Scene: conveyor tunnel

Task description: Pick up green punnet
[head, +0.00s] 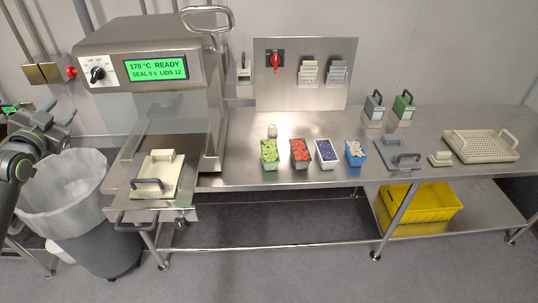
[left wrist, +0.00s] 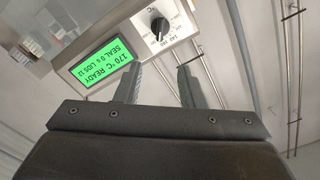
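The green punnet (head: 269,155) stands upright on the steel bench, filled with green items. It is the leftmost in a row of punnets, left of the red one (head: 300,154). My left gripper (head: 60,111) is at the far left of the head view, above the bin and well away from the punnet. In the left wrist view the two fingers (left wrist: 162,82) stand apart with nothing between them, so it is open and empty. That view shows the sealing machine's display, not the punnet. My right gripper is not in view.
The sealing machine (head: 150,75) stands between my left gripper and the punnets, with a cream plate (head: 160,180) on its front shelf. Blue-filled (head: 326,155) and pale-filled (head: 356,153) punnets stand right of the red. A lined bin (head: 62,195) is at left. Bare bench (head: 240,175) lies before the punnets.

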